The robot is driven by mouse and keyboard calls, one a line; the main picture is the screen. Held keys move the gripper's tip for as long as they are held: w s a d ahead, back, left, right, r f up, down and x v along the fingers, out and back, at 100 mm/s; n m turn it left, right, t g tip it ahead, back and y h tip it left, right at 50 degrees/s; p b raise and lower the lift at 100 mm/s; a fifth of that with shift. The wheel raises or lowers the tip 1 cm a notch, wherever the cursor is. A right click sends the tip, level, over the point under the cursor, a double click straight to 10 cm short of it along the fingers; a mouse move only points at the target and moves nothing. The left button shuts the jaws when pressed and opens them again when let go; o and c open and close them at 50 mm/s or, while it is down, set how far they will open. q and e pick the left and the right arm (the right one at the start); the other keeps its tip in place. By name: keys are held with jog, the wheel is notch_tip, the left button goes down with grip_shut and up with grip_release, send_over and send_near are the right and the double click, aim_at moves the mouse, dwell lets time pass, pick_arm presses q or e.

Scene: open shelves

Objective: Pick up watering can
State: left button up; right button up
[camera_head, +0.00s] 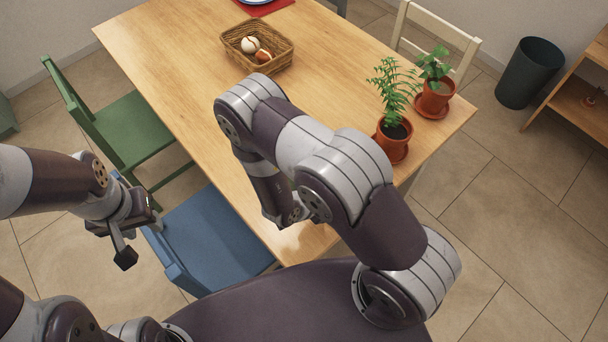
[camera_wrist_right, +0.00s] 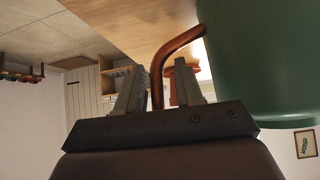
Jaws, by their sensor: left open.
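The watering can (camera_wrist_right: 262,70) shows in the right wrist view as a large green body at the right with a copper-coloured handle (camera_wrist_right: 157,75). My right gripper (camera_wrist_right: 160,80) is open there, with the handle between its two fingers and visible space beside it. In the head view my right arm hides the can and the right gripper. My left gripper (camera_head: 138,232) is open and empty in the head view, beside the blue chair and clear of the table.
The wooden table (camera_head: 170,50) bears a wicker basket (camera_head: 257,47) and two potted plants (camera_head: 393,140) (camera_head: 435,98). A blue chair (camera_head: 210,240) and a green chair (camera_head: 125,130) stand at its left side. A dark bin (camera_head: 528,73) stands at the right.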

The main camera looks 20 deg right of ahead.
jog(key=shift+s, duration=0.1)
grip_shut()
jog(key=shift+a, duration=0.1)
dwell(1.0)
